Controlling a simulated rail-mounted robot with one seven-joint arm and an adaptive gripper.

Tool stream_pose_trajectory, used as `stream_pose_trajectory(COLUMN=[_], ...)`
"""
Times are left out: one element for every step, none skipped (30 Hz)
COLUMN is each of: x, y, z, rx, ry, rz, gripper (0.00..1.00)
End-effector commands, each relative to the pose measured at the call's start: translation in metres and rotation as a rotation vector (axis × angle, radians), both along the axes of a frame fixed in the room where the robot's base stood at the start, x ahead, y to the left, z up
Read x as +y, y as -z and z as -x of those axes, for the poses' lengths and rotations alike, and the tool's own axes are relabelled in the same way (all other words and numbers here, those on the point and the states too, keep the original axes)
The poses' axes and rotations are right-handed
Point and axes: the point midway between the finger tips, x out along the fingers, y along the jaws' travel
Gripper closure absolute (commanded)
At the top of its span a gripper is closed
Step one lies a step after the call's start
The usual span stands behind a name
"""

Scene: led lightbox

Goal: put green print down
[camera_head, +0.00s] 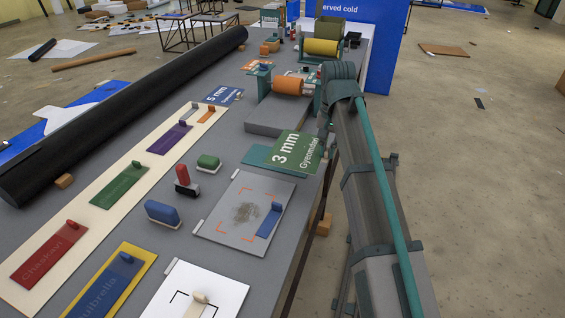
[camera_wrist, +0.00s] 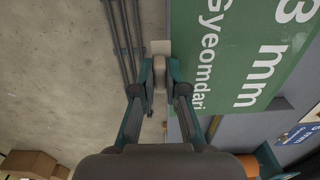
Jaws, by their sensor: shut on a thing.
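The green print (camera_head: 297,150), lettered "3 mm Gyeomdari", is tilted above the grey table near its right edge, over a flat teal panel (camera_head: 258,157). It fills much of the upper right of the wrist view (camera_wrist: 235,50). My gripper (camera_wrist: 160,72) is shut on a small pale tab or block at the print's left edge. In the head view my arm hides most of the gripper. I cannot tell whether the print's lower edge touches the panel.
A grey board (camera_head: 218,222) with orange corner marks and a dark smudge lies nearer, with a blue-handled piece on it. A grey block (camera_head: 279,117) and orange roller (camera_head: 288,85) stand behind. Red, green and blue stamp-like blocks stand left. Bare floor lies beyond the table's right edge.

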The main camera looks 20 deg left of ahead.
Motion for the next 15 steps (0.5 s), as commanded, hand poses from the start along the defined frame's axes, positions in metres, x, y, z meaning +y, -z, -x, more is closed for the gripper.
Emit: stream_pose_trajectory(x=[0.007, 0.01, 0.015, 0.019, 0.024, 0.03, 0.036, 0.041, 0.048, 0.053, 0.058, 0.065, 0.07, 0.075, 0.078], y=[0.0, 0.001, 0.003, 0.005, 0.007, 0.01, 0.014, 0.017, 0.02, 0.023, 0.027, 0.03, 0.033, 0.037, 0.046], z=[-0.004, -0.007, -0.01, -0.014, -0.018, -0.024, -0.029, -0.033, -0.039, -0.043, -0.047, -0.053, -0.058, -0.062, -0.064], rx=[0.001, 0.001, 0.002, 0.003, 0.003, 0.002, 0.003, 0.003, 0.002, 0.002, 0.003, 0.003, 0.002, 0.002, 0.004], ry=[0.0, 0.001, 0.001, 0.001, 0.001, 0.0, 0.0, 0.0, 0.001, 0.001, 0.0, 0.0, 0.0, 0.0, 0.001], rz=[0.0, 0.0, 0.001, 0.001, 0.001, 0.001, 0.001, 0.001, 0.001, 0.001, 0.001, 0.001, 0.001, 0.001, 0.002], gripper=[1.0, 1.0, 1.0, 1.0, 1.0, 1.0, 1.0, 1.0, 1.0, 1.0, 1.0, 1.0, 1.0, 1.0, 1.0])
